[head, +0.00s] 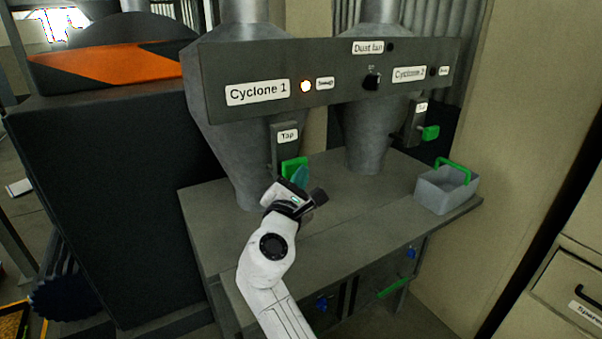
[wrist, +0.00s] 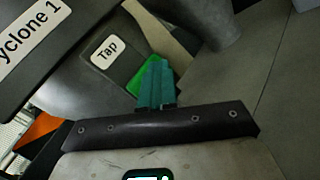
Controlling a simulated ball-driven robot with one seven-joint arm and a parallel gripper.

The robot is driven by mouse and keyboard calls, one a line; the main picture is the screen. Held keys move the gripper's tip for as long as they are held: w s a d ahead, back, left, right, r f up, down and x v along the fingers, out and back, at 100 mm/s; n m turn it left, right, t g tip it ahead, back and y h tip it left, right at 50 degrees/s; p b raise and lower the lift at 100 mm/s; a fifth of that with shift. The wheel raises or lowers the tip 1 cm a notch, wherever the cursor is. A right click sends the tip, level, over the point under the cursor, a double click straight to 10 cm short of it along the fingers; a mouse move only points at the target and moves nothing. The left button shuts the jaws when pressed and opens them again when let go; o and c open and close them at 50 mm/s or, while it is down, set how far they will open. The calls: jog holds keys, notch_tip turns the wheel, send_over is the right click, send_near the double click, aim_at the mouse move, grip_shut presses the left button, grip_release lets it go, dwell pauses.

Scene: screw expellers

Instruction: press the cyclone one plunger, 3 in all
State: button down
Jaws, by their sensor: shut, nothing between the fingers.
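The Cyclone 1 plunger is a green block (head: 292,168) below a plate labelled "Tap" (head: 287,136), on the front of the left grey cone. My gripper (head: 300,176), with teal fingers, is at the green plunger and overlaps it in the head view. In the wrist view the shut fingers (wrist: 155,82) lie over the green plunger (wrist: 145,75), hiding part of it. I cannot tell whether they touch it. The Cyclone 1 label (head: 257,92) is on the panel above, with a lit lamp (head: 306,86) to its right.
Cyclone 2 has its own green plunger (head: 430,132) at the right. A grey bin with a green handle (head: 447,190) stands on the right of the grey bench (head: 345,240). The dark panel (head: 215,85) overhangs the cones. An orange-and-black machine (head: 105,66) stands at the left.

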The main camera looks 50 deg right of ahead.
jog(key=shift+s, duration=0.15)
jog(key=shift+s+a+p, duration=0.25)
jog(key=shift+s+p, duration=0.2)
jog(key=shift+s, duration=0.25)
jog(key=shift+s+a+p, duration=0.2)
jog(key=shift+s+p, duration=0.2)
jog(key=shift+s, duration=0.25)
jog(key=shift+s, duration=0.1)
jog(key=shift+s+a+p, duration=0.25)
jog(key=shift+s+p, duration=0.05)
jog(key=shift+s, duration=0.45)
jog(key=shift+s+a+p, duration=0.2)
jog(key=shift+s+p, duration=0.15)
jog(key=shift+s, duration=0.45)
jog(key=shift+s+a+p, duration=0.25)
jog(key=shift+s+p, duration=0.05)
jog(key=shift+s, duration=0.45)
